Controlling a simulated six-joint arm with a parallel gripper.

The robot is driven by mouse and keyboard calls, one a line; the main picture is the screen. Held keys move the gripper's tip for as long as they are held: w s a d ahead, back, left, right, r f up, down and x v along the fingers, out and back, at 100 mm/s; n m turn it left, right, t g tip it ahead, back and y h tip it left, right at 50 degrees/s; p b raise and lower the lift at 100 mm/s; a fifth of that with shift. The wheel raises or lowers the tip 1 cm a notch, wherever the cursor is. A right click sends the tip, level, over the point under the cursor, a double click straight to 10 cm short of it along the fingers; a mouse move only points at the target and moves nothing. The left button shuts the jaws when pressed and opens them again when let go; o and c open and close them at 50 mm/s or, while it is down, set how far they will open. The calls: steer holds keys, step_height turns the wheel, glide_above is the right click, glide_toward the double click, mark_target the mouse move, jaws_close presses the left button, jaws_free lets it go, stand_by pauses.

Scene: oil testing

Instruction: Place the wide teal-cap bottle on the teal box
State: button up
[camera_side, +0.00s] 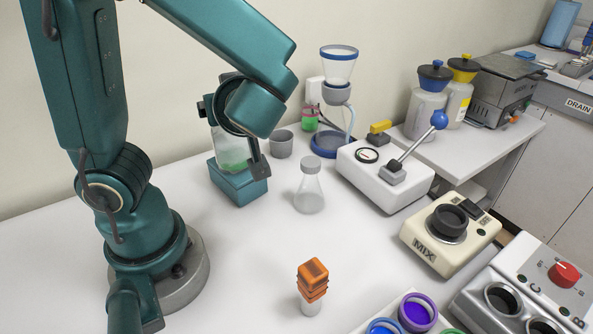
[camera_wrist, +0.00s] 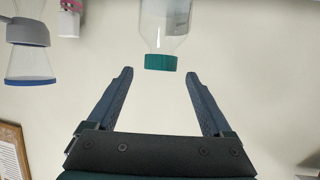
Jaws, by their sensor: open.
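The wide teal-cap bottle (camera_side: 232,158), clear with pale green content, stands on the teal box (camera_side: 240,190) in the side view. Its upper part is hidden behind my gripper. In the wrist view the bottle (camera_wrist: 166,25) shows upside down, with its teal cap (camera_wrist: 160,62) just beyond the gap between my fingertips. My gripper (camera_wrist: 158,75) is open, one finger to either side of the cap line, with clear space around the cap. In the side view one dark finger hangs beside the bottle, over the box's right side.
A grey cup (camera_side: 282,144), a flask with a grey cap (camera_side: 310,192) and a funnel stand with a blue base (camera_side: 330,144) are right of the box. A white lever press (camera_side: 385,178) and a MIX device (camera_side: 450,228) stand farther right. Orange-topped item (camera_side: 313,275) is in front.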

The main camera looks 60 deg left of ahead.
steer(key=s+d+f+m+g+h, duration=0.2)
steer(key=s+d+f+m+h, duration=0.2)
steer(key=s+d+m+h, duration=0.3)
steer(key=w+d+r+m+t+h, duration=0.1)
steer(key=w+d+m+t+h, duration=0.3)
steer(key=m, duration=0.4)
steer(key=shift+w+d+r+m+t+h, duration=0.25)
steer(key=shift+d+m+t+h, duration=0.2)
steer(key=shift+d+h, duration=0.75)
